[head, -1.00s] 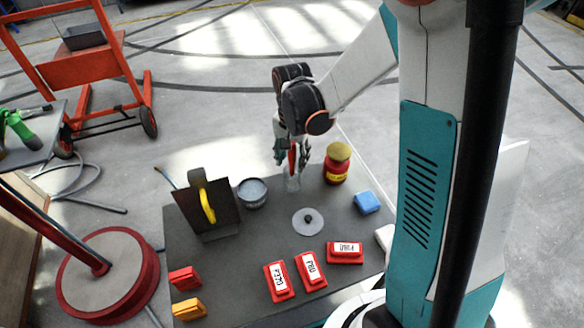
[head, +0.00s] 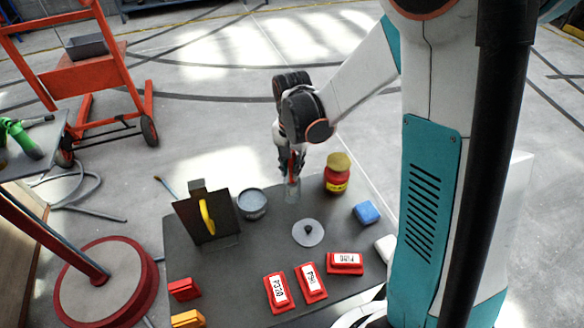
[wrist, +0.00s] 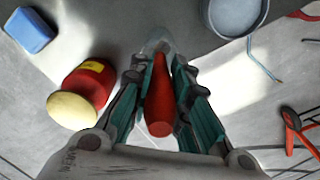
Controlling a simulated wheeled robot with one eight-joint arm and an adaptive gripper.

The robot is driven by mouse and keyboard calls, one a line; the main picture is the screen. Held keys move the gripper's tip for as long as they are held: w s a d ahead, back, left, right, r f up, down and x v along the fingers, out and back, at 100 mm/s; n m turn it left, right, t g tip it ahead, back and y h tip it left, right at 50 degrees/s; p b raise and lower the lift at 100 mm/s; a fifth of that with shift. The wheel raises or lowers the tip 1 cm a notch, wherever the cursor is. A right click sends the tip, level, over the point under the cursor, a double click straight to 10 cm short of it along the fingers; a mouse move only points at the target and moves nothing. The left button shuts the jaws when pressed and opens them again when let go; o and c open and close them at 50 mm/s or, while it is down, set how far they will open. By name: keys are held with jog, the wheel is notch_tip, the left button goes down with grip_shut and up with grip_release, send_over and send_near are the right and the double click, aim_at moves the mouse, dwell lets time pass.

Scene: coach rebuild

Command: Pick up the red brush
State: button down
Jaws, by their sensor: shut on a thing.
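The red brush (wrist: 160,102) shows in the wrist view as a red handle between the two teal-lined fingers of my gripper (wrist: 162,76). Its lower end is in a clear glass jar (wrist: 158,42). In the head view my gripper (head: 291,170) is shut on the red handle, just above the glass jar (head: 292,190) on the dark table (head: 225,275). The brush stands roughly upright. Its bristles cannot be made out.
A red jar with a yellow lid (head: 337,175) stands close at the right. A grey pot (head: 252,203) stands at the left, beside a dark stand with a yellow handle (head: 207,215). A grey disc (head: 308,232), blue block (head: 366,212) and red labelled blocks (head: 311,281) lie nearer.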

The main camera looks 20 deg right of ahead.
notch_tip(320, 180, up, 19)
jog(key=p, duration=0.5)
jog(key=shift+f, duration=0.15)
dwell(0.5)
